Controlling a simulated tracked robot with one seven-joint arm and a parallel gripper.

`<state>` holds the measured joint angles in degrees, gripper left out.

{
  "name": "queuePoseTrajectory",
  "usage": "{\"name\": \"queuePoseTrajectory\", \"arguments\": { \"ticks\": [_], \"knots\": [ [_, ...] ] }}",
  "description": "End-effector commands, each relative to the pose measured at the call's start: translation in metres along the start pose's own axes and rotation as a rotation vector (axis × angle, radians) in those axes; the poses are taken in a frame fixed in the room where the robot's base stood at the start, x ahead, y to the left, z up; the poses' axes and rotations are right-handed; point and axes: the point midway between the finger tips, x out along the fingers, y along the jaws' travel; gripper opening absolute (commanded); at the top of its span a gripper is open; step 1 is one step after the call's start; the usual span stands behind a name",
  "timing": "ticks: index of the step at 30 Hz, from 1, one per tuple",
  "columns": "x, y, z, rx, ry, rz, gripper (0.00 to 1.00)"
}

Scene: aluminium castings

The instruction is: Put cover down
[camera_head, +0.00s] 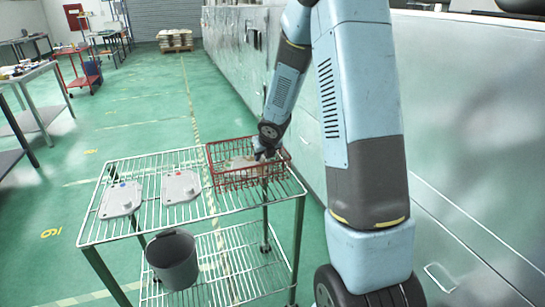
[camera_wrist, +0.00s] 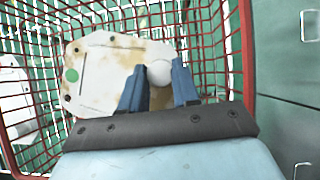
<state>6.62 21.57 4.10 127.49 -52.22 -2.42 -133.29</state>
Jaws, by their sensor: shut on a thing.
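My gripper (camera_wrist: 160,95) is shut on a cover (camera_wrist: 108,75) inside a red wire basket (camera_head: 213,160). The cover is a pale casting with brown stains, a green dot at its left and small dark holes. A white round knob on it shows between my fingers in the wrist view. The cover also shows in the head view (camera_head: 238,163), partly behind the basket's wires. I cannot tell whether it touches the basket floor. Two more pale covers lie flat on the rack left of the basket: one with a red dot (camera_head: 181,186) and one with a blue dot (camera_head: 121,200).
The basket stands at the right back of a wire-shelf rack (camera_head: 225,202). A long metal cabinet wall (camera_head: 460,130) runs along the right. The rack's front strip is clear.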

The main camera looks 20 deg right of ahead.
Motion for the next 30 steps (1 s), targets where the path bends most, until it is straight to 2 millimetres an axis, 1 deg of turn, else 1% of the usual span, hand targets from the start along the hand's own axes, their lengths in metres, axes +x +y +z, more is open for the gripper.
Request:
{"name": "queuePoseTrajectory", "arguments": {
  "ticks": [8,18,19,26,27,30],
  "knots": [
    [0.0106,0.0001,-0.0065,-0.001,-0.001,-0.002,0.00],
    [0.0120,-0.0010,-0.0075,0.000,-0.002,-0.003,0.00],
    [0.0122,-0.0010,-0.0079,0.000,-0.001,-0.003,0.33],
    [0.0120,-0.0008,-0.0078,-0.001,-0.001,-0.003,0.55],
    [0.0120,-0.0008,-0.0078,-0.001,-0.001,-0.003,0.56],
    [0.0119,-0.0008,-0.0077,-0.001,-0.001,-0.003,0.56]
  ]
}}
